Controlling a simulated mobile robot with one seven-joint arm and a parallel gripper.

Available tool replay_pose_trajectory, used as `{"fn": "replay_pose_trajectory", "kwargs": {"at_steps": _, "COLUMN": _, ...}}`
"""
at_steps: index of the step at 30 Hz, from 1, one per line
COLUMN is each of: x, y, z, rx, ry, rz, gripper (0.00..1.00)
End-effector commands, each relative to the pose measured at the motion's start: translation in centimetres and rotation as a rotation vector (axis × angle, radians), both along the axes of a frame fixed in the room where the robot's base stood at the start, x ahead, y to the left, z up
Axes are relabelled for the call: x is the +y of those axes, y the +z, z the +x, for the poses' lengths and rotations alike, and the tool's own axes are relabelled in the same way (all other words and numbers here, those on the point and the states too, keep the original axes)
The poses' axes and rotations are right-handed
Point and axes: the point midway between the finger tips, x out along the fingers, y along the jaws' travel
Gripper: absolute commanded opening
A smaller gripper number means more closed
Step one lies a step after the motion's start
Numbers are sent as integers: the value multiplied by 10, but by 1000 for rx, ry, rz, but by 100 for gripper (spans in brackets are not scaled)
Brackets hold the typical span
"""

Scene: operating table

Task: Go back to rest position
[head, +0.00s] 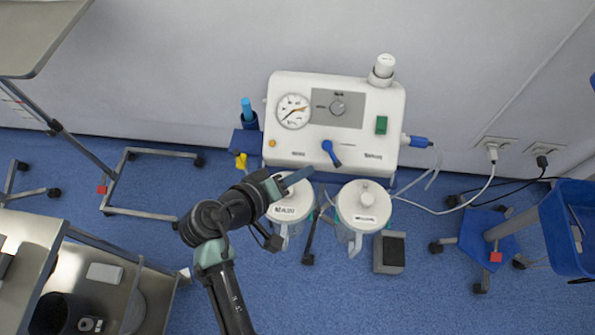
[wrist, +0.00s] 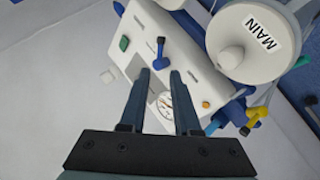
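My gripper (head: 287,184) is over the left canister (head: 290,205), in front of the white suction machine (head: 285,90). In the wrist view, my gripper (wrist: 161,76) shows two dark fingers apart with nothing between them. Through the gap I see the machine's front panel (wrist: 190,62), its round gauge (wrist: 166,102) and a blue lever (wrist: 160,46). The gripper partly hides the left canister in the head view.
A second lidded canister (head: 363,205) stands to the right, with a foot pedal (head: 389,252) on the blue floor. A steel cart (head: 140,300) is at lower left. A blue bin (head: 570,235) and wheeled stand (head: 488,235) are at right. Cables run to wall sockets.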

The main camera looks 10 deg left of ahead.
Motion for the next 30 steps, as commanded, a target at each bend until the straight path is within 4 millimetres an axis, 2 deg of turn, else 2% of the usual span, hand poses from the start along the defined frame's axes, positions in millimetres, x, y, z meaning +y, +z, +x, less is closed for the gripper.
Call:
{"fn": "replay_pose_trajectory", "kwargs": {"at_steps": 16, "x": 0, "y": 1, "z": 1, "rx": -2, "ry": 0, "rz": 1, "gripper": 31}}
{"fn": "replay_pose_trajectory", "kwargs": {"at_steps": 19, "x": 2, "y": 20, "z": 12, "rx": -39, "ry": 5, "rz": 41, "gripper": 31}}
{"fn": "replay_pose_trajectory", "kwargs": {"at_steps": 20, "x": 3, "y": 30, "z": 19, "rx": -60, "ry": 8, "rz": 65, "gripper": 31}}
{"fn": "replay_pose_trajectory", "kwargs": {"at_steps": 23, "x": 9, "y": 81, "z": 46, "rx": -164, "ry": 33, "rz": 171, "gripper": 31}}
{"fn": "replay_pose_trajectory", "kwargs": {"at_steps": 26, "x": 12, "y": 152, "z": 75, "rx": -308, "ry": 74, "rz": 294, "gripper": 31}}
{"fn": "replay_pose_trajectory", "kwargs": {"at_steps": 27, "x": 13, "y": 182, "z": 84, "rx": -370, "ry": 95, "rz": 341, "gripper": 31}}
{"fn": "replay_pose_trajectory", "kwargs": {"at_steps": 29, "x": 12, "y": 227, "z": 95, "rx": -463, "ry": 124, "rz": 402, "gripper": 31}}
{"fn": "replay_pose_trajectory", "kwargs": {"at_steps": 30, "x": 11, "y": 257, "z": 100, "rx": -526, "ry": 147, "rz": 439, "gripper": 31}}
